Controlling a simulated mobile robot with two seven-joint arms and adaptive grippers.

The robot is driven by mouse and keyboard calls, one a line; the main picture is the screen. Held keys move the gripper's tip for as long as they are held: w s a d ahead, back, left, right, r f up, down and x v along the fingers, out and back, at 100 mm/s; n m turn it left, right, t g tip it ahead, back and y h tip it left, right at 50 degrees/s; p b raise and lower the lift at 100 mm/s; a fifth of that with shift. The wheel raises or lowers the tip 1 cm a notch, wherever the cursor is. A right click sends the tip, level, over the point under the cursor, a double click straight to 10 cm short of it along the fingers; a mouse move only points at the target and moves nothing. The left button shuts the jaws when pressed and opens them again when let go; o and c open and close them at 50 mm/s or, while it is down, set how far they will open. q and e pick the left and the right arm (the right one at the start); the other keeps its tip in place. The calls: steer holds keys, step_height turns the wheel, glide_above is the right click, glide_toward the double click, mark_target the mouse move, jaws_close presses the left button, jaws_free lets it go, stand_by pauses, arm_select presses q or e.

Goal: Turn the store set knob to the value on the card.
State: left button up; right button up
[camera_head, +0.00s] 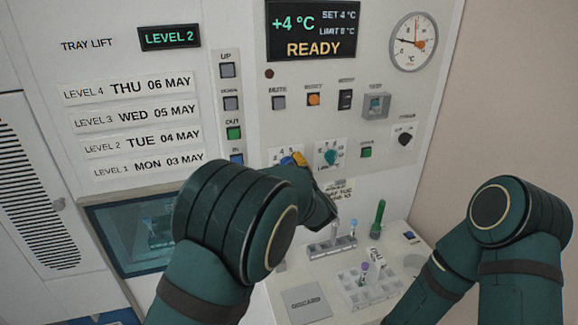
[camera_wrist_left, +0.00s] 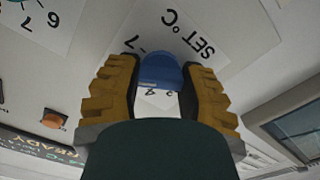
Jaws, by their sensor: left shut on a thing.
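The blue set knob (camera_head: 285,156) sits on a white dial plate on the panel. In the left wrist view the blue knob (camera_wrist_left: 160,71) lies between the two yellow fingers of my left gripper (camera_wrist_left: 158,68), which is shut on it. The plate (camera_wrist_left: 185,28) reads "SET °C" with numbers around the knob; its pointer setting is unclear. In the head view my left gripper (camera_head: 296,158) partly covers the dial. The display (camera_head: 312,30) reads +4 °C, SET 4 °C, LIMIT 8 °C, READY. A small lettered card (camera_head: 338,192) below the knobs is partly hidden and not fully legible. My right gripper is out of view.
A teal knob (camera_head: 331,157) is just right of the set knob. Buttons and a gauge (camera_head: 413,42) are above. Below, a shelf holds a tube rack (camera_head: 332,247), a white block (camera_head: 362,292) with tubes, a green tube (camera_head: 378,216) and a grey plate (camera_head: 306,302).

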arm_select(q)
steer(key=o, duration=1.2)
steer(key=shift+w+r, duration=0.1)
steer(key=v, duration=1.2)
